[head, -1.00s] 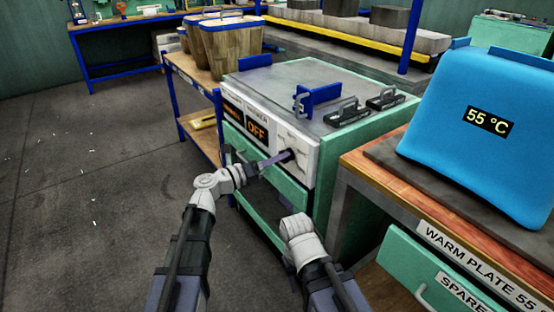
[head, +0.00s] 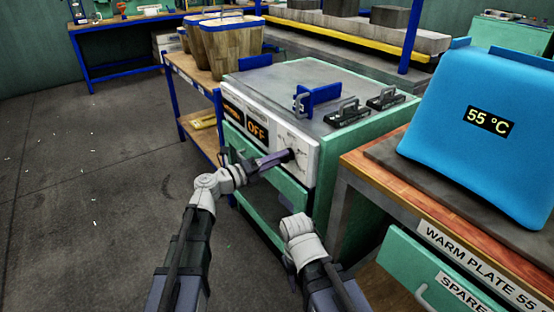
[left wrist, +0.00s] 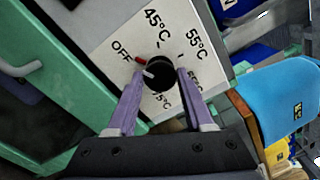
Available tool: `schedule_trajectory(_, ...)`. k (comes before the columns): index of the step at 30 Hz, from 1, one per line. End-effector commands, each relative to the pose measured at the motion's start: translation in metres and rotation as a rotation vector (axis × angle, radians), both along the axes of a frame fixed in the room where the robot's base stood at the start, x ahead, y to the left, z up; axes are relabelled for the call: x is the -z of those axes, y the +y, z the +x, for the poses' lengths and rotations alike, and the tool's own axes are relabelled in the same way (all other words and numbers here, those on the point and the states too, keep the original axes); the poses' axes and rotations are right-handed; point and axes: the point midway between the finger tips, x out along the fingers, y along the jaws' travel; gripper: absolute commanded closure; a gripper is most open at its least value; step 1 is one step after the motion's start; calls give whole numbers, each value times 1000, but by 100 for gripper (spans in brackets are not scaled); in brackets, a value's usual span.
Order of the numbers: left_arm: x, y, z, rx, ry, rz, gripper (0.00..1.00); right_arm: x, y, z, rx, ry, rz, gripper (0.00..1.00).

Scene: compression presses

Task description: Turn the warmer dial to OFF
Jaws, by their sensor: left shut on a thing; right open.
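The warmer (head: 318,88) is a green cabinet with a grey top and a white front panel. Its display (head: 257,131) reads OFF. The black dial (left wrist: 158,76) is on the panel; in the left wrist view a red mark (left wrist: 141,59) lies beside it toward the OFF label (left wrist: 122,50), and its white pointer (left wrist: 148,73) points left, near that side. My left gripper (head: 285,156) is at the dial, its purple fingers shut on it from both sides. My right gripper (head: 289,262) is low in front of the cabinet, its fingers mostly hidden by its wrist; it is open.
A wooden bench (head: 362,166) with a blue cover (head: 480,130) showing 55 °C stands close on the right. A blue-framed shelf (head: 176,92) with wooden tubs (head: 230,45) is behind left.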

Motion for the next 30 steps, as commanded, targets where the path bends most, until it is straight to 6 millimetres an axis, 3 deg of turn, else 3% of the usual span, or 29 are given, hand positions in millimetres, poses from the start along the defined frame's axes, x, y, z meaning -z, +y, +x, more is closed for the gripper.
schedule_trajectory(3, 1, 0, -1, 2, 0, 4, 100, 0, 0, 0, 0, 0, 0, 50)
schedule_trajectory(4, 1, 0, -1, 2, 0, 4, 46, 0, 0, 0, 0, 0, 0, 50)
schedule_trajectory(11, 1, 0, -1, 1, -1, 3, 20, 0, 0, 0, 0, 0, 0, 50)
schedule_trajectory(20, 0, 2, -2, 0, 0, 1, 19, 0, 0, 0, 0, 0, 0, 50)
schedule_trajectory(30, 0, 43, -33, -3, 0, 1, 19, 0, 0, 0, 0, 0, 0, 50)
